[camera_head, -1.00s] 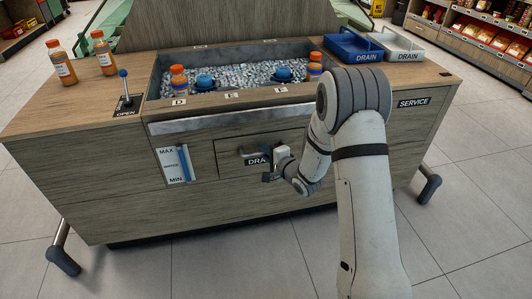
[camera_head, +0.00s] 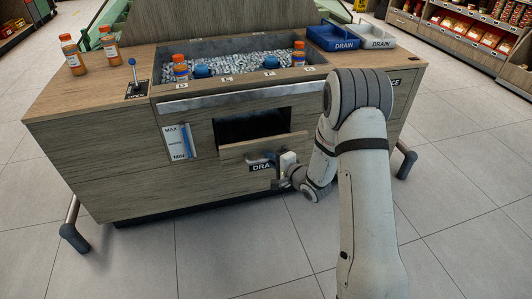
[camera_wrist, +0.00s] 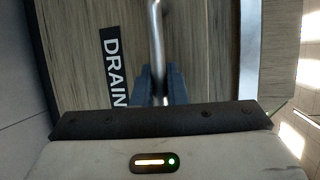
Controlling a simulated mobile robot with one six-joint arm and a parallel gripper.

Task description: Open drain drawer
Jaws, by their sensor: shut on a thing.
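The drain drawer (camera_head: 236,155) is pulled partway out of the wooden counter's front, with a dark opening showing behind its front panel. Its front carries a black DRAIN label, which also shows in the wrist view (camera_wrist: 115,72). My gripper (camera_head: 279,172) is at the drawer front, beside the label. In the wrist view my gripper (camera_wrist: 162,85) is shut on the metal bar handle (camera_wrist: 156,40). In the head view my gripper and wrist partly hide the handle and label. The inside of the drawer looks dark and I cannot tell its contents.
The counter (camera_head: 110,150) holds an ice well (camera_head: 240,65) with bottles. A blue-knobbed lever (camera_head: 135,78) stands at left. Floor in front is clear.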

